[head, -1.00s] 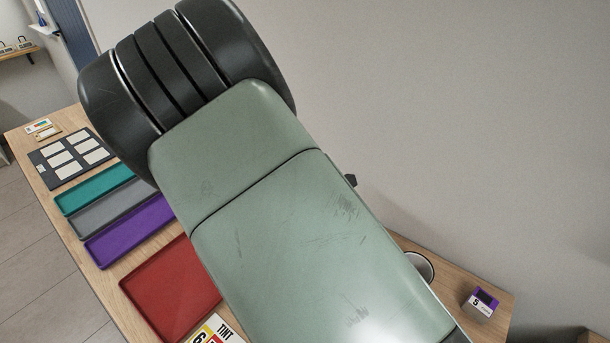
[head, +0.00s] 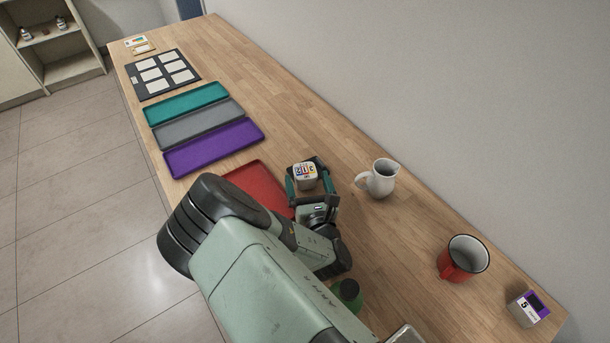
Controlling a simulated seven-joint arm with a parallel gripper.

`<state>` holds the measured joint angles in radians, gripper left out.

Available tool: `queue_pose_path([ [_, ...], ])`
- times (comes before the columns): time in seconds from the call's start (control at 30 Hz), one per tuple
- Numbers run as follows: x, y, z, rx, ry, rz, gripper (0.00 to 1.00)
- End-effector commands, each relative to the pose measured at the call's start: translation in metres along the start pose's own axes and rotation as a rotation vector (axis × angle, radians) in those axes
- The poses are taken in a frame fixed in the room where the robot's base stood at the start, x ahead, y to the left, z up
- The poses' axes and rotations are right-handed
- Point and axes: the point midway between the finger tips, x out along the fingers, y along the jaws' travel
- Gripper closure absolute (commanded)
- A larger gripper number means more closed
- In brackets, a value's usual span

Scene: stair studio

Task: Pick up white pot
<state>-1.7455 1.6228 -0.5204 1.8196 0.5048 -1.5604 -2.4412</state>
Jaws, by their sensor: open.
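The white pot (head: 383,181) is a small white jug with a dark opening and a handle on its left side. It stands upright on the wooden table, near the wall edge. My gripper (head: 307,174) is open, to the left of the pot and apart from it. A pale box with a coloured label (head: 305,179) shows between its two fingers; I cannot tell whether the fingers touch it or are above it.
A red mug (head: 462,262) and a purple-and-white box (head: 528,309) stand at the right. Red (head: 262,180), purple (head: 214,148), grey (head: 197,122) and teal (head: 187,103) trays line the left edge. A green object (head: 348,292) is partly hidden by my arm.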

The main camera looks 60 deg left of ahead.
Motion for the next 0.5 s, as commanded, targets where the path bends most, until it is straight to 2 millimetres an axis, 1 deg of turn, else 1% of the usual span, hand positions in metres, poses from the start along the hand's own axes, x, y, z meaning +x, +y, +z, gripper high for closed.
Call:
queue_pose_path([
  [0.07,0.005,0.000,-0.001,0.001,-0.002,-0.001,0.08],
  [0.3,0.040,0.000,0.000,0.003,-0.003,0.000,0.08],
  [0.4,0.048,0.000,0.000,0.002,-0.002,-0.001,0.08],
  [0.5,0.050,-0.001,0.000,0.001,0.000,-0.002,0.08],
])
